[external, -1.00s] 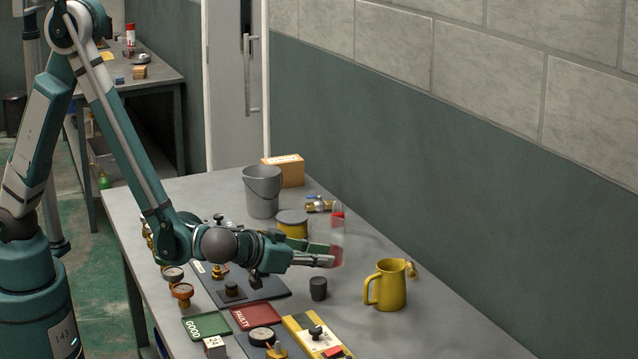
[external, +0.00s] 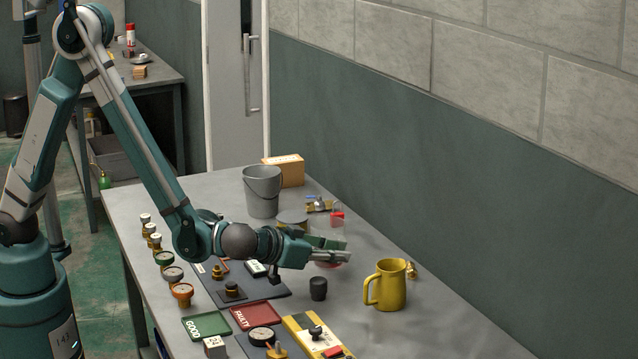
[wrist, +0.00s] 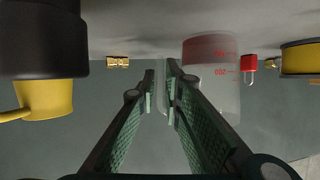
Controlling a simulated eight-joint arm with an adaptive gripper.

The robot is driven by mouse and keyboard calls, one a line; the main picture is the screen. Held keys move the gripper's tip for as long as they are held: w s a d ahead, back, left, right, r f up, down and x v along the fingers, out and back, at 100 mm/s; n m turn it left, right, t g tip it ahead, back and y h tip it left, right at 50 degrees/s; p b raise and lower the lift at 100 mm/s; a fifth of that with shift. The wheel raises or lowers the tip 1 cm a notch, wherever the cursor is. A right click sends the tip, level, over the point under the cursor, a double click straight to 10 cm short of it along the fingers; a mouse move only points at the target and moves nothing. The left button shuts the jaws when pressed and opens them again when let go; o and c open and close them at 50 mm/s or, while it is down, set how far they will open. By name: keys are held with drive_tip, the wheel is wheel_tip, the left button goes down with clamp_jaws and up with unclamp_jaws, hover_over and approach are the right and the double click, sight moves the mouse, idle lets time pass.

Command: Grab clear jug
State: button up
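The clear jug (wrist: 212,85), see-through with a red band and red scale marks, appears upside down in the wrist view, just right of centre. In the external view the clear jug (external: 336,238) is partly hidden behind my fingers. My gripper (wrist: 161,72) is open, with a narrow gap between the fingertips. The right finger overlaps the jug's edge in the wrist view; I cannot tell whether it touches. The jug's main body lies right of that finger. In the external view my gripper (external: 345,249) is low over the table beside the jug.
A black cylinder (external: 318,289) and a yellow jug (external: 391,287) stand nearer the camera. A red padlock (wrist: 249,64), a yellow-banded tin (external: 292,224) and a grey bucket (external: 261,191) are close by.

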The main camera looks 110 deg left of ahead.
clamp_jaws()
drive_tip(key=shift+r, duration=0.3)
idle(0.5)
wheel_tip(320, 180, up, 9)
drive_tip(key=p, duration=0.2)
drive_tip(key=shift+p, duration=0.35)
idle(0.6)
drive_tip(key=shift+r, duration=0.2)
idle(0.7)
